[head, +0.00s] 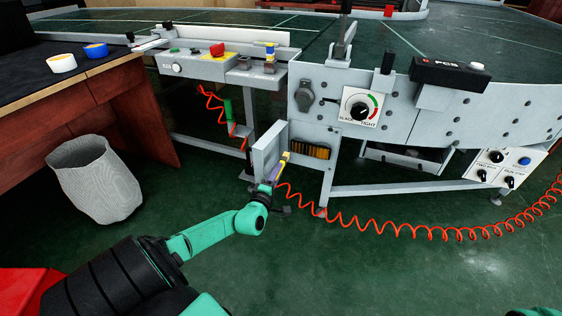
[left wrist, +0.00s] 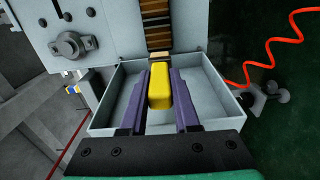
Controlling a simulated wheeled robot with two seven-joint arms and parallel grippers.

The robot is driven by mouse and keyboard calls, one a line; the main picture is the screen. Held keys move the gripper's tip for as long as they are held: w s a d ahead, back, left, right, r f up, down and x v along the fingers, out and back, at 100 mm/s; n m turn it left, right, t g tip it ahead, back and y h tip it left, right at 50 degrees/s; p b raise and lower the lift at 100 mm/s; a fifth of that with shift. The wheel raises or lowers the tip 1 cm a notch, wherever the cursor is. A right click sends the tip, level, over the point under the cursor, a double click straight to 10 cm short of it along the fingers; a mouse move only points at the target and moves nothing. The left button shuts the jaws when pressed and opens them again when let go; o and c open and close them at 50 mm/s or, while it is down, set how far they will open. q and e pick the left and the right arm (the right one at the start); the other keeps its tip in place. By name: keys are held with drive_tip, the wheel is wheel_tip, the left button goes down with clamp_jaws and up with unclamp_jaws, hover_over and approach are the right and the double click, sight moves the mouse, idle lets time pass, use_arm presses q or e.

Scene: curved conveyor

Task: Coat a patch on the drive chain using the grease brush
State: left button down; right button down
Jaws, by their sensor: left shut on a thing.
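The drive chain (head: 308,150) shows as a dark and yellow-brown strip in an opening of the grey conveyor housing. In the left wrist view the chain (left wrist: 156,28) runs up the picture, straight ahead of the gripper. My left gripper (head: 275,174) is shut on the yellow grease brush (head: 285,158), at the left of the opening. In the left wrist view the purple fingers hold the brush's yellow body (left wrist: 160,88) from both sides. A pale tan piece shows between the brush body and the chain; I cannot tell whether the brush touches the chain. My right gripper is out of view.
A shallow grey box-like cover (left wrist: 215,95) surrounds the fingers, its walls close on both sides. A coiled orange hose (head: 400,230) crosses the floor at the right. A grey basket (head: 82,180) stands left, beside a wooden bench (head: 130,115). The floor in front is clear.

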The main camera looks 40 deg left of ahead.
use_arm(q)
drive_tip(key=shift+s+d+r, duration=0.1)
drive_tip(key=shift+s, duration=0.2)
drive_tip(key=shift+p+v, duration=0.95)
drive_tip(key=shift+v, duration=0.2)
drive_tip(key=shift+s+d, duration=0.15)
drive_tip(key=shift+s, duration=0.15)
